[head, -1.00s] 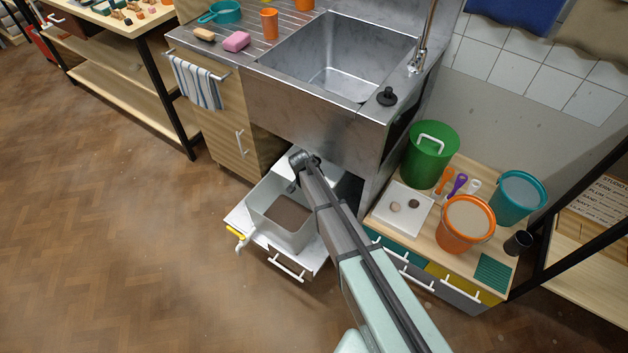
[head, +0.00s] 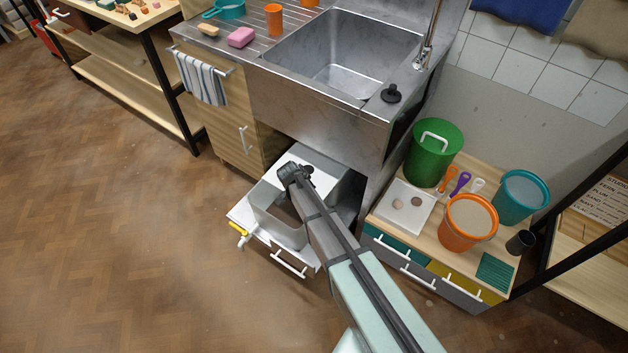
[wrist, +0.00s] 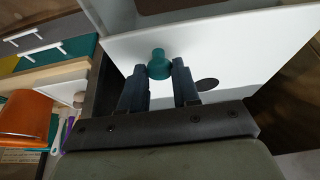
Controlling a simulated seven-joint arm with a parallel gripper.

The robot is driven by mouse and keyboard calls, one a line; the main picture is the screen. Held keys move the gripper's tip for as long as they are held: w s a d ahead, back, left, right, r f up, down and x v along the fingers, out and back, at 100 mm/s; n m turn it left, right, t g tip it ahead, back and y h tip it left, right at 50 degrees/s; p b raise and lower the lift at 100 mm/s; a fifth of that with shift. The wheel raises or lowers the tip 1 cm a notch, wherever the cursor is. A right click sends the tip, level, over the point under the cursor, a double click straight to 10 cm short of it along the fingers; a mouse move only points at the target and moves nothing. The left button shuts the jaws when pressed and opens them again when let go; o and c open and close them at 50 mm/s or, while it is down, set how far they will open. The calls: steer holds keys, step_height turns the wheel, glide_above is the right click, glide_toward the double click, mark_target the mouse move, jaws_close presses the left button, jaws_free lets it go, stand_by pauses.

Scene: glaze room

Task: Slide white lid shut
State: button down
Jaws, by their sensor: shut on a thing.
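The white lid (head: 322,177) lies over the rear part of a pale grey bin (head: 289,236) in a pulled-out unit under the sink. The front part of the bin is uncovered and brown contents show inside. In the wrist view the lid (wrist: 225,62) is a flat white panel with a teal knob (wrist: 159,66) and a dark oval mark. My gripper (wrist: 160,78) is shut on the knob, one finger on each side. In the head view my gripper (head: 288,175) is above the bin, and my arm hides part of the bin and lid.
The steel sink (head: 345,50) overhangs the bin's back. The unit's white front edge carries a yellow piece (head: 238,229) and a white handle (head: 288,265). To the right, a low cabinet holds a green bin (head: 434,152) and an orange bucket (head: 468,222). Floor at left is clear.

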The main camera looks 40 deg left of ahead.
steer(key=s, duration=1.1)
steer(key=shift+s, duration=0.4)
steer(key=c, duration=0.9)
jaws_free()
steer(key=shift+o, duration=0.4)
steer(key=v, duration=1.4)
steer(key=shift+f, duration=0.1)
